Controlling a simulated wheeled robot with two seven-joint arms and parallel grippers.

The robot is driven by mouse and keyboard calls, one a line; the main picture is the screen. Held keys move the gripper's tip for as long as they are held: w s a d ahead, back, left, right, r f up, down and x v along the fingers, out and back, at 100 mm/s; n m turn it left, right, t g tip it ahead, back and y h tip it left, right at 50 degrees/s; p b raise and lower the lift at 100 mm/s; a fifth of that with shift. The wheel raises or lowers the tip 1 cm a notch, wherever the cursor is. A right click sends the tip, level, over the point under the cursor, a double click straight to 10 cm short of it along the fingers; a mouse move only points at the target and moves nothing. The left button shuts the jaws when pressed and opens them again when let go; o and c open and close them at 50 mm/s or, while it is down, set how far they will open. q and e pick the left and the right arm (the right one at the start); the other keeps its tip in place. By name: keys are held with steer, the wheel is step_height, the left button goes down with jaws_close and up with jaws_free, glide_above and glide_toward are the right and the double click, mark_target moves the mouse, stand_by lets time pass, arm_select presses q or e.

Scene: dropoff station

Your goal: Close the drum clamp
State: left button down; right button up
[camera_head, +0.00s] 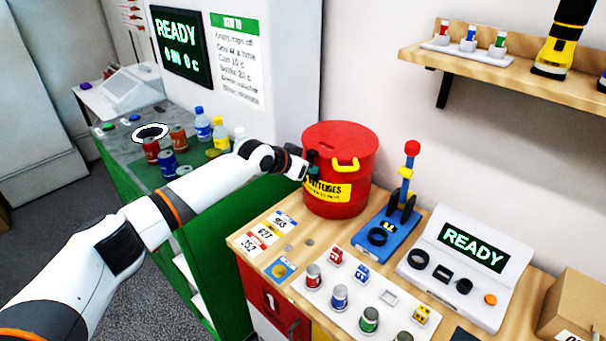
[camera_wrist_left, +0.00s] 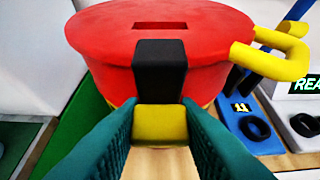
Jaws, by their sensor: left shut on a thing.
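The red drum (camera_head: 338,140) stands upright on the wooden counter, with its lid on and a yellow handle (camera_head: 345,165) on its side. In the left wrist view the drum (camera_wrist_left: 110,42) fills the upper part, with a slot in its lid. The black clamp (camera_wrist_left: 160,66) runs over the lid's edge, and its yellow tab (camera_wrist_left: 160,123) is at the lower end. My left gripper (camera_head: 310,172) is at the drum's left side. Its green fingers (camera_wrist_left: 160,135) are shut on the yellow tab. I cannot tell whether the clamp is latched. My right gripper is not in view.
A blue device with a red-knobbed lever (camera_head: 407,170) stands right of the drum, beside a READY panel (camera_head: 470,247). Small cans and battery blocks sit on a white tray (camera_head: 350,300) in front. Bottles and cans stand on the green station at left (camera_head: 140,185).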

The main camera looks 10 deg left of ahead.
arm_select(q)
steer(key=shift+w+d+r+g, duration=0.1)
steer(key=shift+g, duration=0.2)
stand_by(0.4)
steer(key=c, duration=1.1)
jaws_free()
steer(key=b+v, duration=0.2)
steer(key=v, duration=1)
steer(key=shift+d+b, duration=0.1)
steer(key=shift+b, duration=0.2)
